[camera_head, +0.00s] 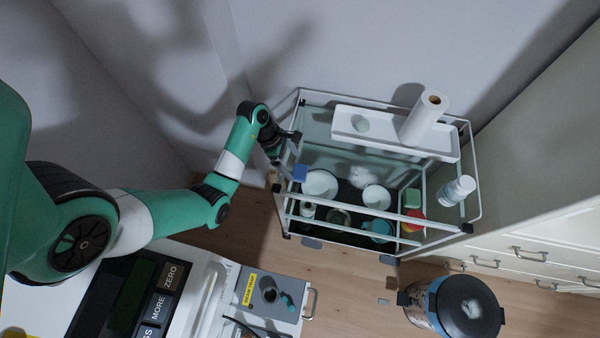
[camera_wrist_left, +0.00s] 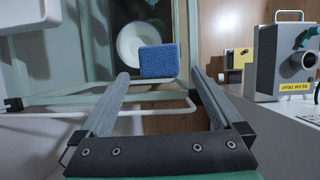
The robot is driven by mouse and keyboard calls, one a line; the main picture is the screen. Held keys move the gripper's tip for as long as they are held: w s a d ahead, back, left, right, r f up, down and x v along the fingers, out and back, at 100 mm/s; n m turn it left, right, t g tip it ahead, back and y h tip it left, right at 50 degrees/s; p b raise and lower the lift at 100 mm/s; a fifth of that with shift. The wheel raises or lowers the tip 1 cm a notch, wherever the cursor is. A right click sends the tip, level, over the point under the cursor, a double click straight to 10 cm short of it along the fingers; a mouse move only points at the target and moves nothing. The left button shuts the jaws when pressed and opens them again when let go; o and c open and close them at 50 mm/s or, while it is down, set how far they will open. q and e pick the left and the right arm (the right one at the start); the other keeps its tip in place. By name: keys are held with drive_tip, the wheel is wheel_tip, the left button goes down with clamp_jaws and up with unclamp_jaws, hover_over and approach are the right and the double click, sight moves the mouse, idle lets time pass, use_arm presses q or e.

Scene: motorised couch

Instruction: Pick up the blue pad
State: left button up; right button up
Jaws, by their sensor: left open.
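The blue pad (camera_head: 300,173) is a small textured block at the left end of the cart, beside a white bowl. In the left wrist view the blue pad (camera_wrist_left: 159,61) lies just past my fingertips, in line with the gap between them. What it rests on is hard to tell. My left gripper (camera_head: 288,151) is open and empty over the cart's left end, close to the pad. In the wrist view, the left gripper's fingers (camera_wrist_left: 160,76) stand wide on both sides, and no contact with the pad shows. My right gripper is not in view.
The white-framed cart (camera_head: 353,243) has rails around its top. It holds bowls (camera_head: 319,184), a white tray (camera_head: 380,143), a paper roll (camera_head: 424,118) and a white bottle (camera_head: 456,191). A lidded bin (camera_head: 468,306) stands front right. A grey box (camera_head: 270,292) sits front left.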

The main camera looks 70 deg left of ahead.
sight(299, 171)
use_arm(q)
drive_tip(key=b+x, duration=0.2)
drive_tip(key=x, duration=0.3)
drive_tip(key=shift+w+d, duration=0.1)
drive_tip(key=c, duration=1.2)
drive_tip(key=shift+r, duration=0.1)
drive_tip(key=shift+r, duration=0.3)
wheel_tip(299, 171, up, 3)
drive_tip(key=shift+f+p, duration=0.2)
drive_tip(key=shift+p, duration=0.6)
drive_tip(key=s+d+r+p, duration=0.2)
drive_tip(key=d+r, duration=0.1)
drive_tip(key=d, duration=0.1)
drive_tip(key=s+d+r+p, duration=0.2)
drive_tip(key=d+r, duration=0.1)
drive_tip(key=d, duration=0.1)
drive_tip(key=s+d+r+p, duration=0.2)
drive_tip(key=d+r, duration=0.1)
drive_tip(key=d, duration=0.1)
drive_tip(key=shift+s+d+r, duration=0.15)
drive_tip(key=shift+d+r, duration=0.1)
drive_tip(key=shift+r, duration=0.05)
